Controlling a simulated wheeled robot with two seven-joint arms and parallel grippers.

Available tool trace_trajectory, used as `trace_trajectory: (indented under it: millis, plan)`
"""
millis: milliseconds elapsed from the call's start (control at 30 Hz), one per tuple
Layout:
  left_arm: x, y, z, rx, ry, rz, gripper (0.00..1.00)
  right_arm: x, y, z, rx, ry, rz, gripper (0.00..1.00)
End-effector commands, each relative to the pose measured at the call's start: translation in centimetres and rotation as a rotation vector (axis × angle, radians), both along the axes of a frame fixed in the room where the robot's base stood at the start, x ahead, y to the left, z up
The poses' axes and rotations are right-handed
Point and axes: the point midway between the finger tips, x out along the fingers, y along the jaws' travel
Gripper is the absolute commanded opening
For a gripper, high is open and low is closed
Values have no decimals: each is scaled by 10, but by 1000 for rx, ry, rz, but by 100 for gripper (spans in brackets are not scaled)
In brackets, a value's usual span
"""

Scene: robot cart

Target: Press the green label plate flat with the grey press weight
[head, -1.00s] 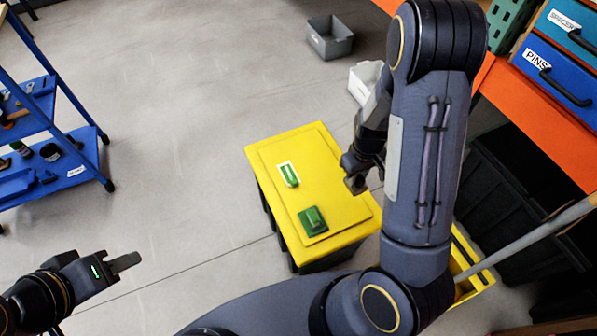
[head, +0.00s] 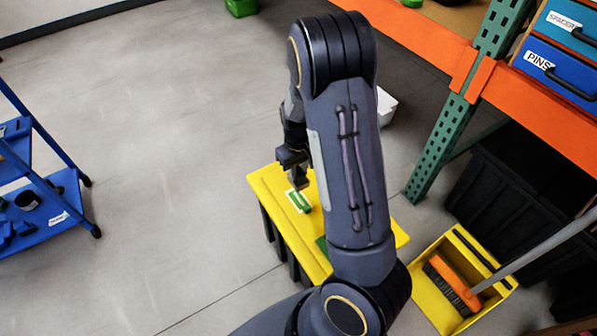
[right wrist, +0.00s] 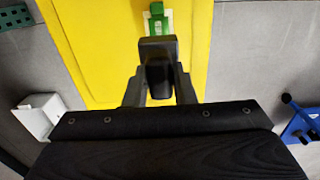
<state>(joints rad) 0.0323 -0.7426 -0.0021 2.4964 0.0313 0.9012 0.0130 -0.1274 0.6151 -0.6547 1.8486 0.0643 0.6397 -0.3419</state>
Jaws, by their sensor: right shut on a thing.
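The green label plate (head: 300,202) lies on a white-bordered patch on the yellow lid (head: 268,187). It also shows in the right wrist view (right wrist: 160,24), partly hidden behind the weight. My right gripper (head: 294,164) is shut on the dark grey press weight (head: 298,181). The weight fills the space between the fingers in the right wrist view (right wrist: 158,65). The weight is at the far end of the plate in the head view; whether it touches the plate I cannot tell. My left gripper is out of view.
A green block (head: 322,245) on the lid is mostly hidden by my right arm. A yellow bin with an orange brush (head: 452,284) stands to the right. A blue shelf cart (head: 66,190) is at the left; a green rack post (head: 452,140) rises behind. Open floor lies left of the lid.

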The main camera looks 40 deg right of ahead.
Motion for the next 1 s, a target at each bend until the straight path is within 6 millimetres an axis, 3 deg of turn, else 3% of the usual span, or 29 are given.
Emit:
trace_trajectory:
  millis: [233, 700, 1000]
  plan:
    - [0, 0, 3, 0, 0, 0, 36, 0, 0, 2, 1, -2, 1, 0]
    - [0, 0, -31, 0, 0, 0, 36, 0, 0, -42, 0, -1, 2, 0]
    - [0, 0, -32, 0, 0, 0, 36, 1, 0, -44, 0, -2, 3, 0]
